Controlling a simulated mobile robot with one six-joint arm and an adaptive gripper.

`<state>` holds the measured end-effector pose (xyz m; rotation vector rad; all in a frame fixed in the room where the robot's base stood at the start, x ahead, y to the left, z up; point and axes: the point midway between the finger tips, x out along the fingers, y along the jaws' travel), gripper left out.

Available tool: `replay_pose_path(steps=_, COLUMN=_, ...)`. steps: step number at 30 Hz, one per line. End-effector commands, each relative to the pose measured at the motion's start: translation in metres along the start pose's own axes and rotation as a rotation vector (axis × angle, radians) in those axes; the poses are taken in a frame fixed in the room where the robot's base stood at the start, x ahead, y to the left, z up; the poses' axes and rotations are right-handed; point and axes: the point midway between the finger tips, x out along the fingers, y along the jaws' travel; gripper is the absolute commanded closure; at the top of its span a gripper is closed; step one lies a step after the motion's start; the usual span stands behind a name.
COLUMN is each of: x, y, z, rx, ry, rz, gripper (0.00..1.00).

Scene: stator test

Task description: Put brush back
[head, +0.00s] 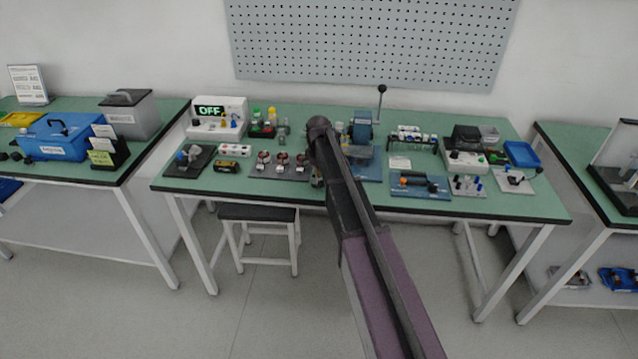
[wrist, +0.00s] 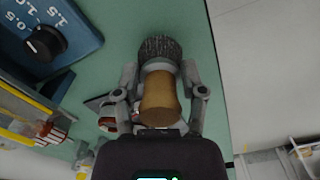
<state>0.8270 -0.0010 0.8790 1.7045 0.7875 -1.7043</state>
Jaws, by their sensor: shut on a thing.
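The brush shows in the wrist view, with a tan wooden handle (wrist: 158,102) and dark grey bristles (wrist: 158,48) pointing toward the top of the picture. My gripper (wrist: 160,84) is shut on the brush, with one finger on each side of it. The brush is over the green bench top near its edge; its height above the bench is hard to tell. In the head view my arm hides the brush and most of my gripper, which is near the front middle of the bench. I cannot make out a place for the brush.
A blue device with a dial (wrist: 45,42) is at the upper left in the wrist view. The middle bench (head: 300,115) is crowded with coils (head: 281,158), a display box (head: 215,117), a lever press (head: 361,128) and a blue tray (head: 521,153). A stool (head: 258,213) stands below.

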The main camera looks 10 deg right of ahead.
Motion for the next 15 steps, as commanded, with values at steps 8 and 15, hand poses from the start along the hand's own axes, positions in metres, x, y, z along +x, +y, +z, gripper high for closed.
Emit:
replay_pose_path(steps=8, x=0.0152, y=0.0003, z=0.0003, rx=0.000, ry=0.000, rz=0.000, gripper=0.94)
replay_pose_path(steps=15, x=0.0142, y=0.0004, z=0.0004, rx=0.001, ry=0.000, rz=0.000, gripper=0.94)
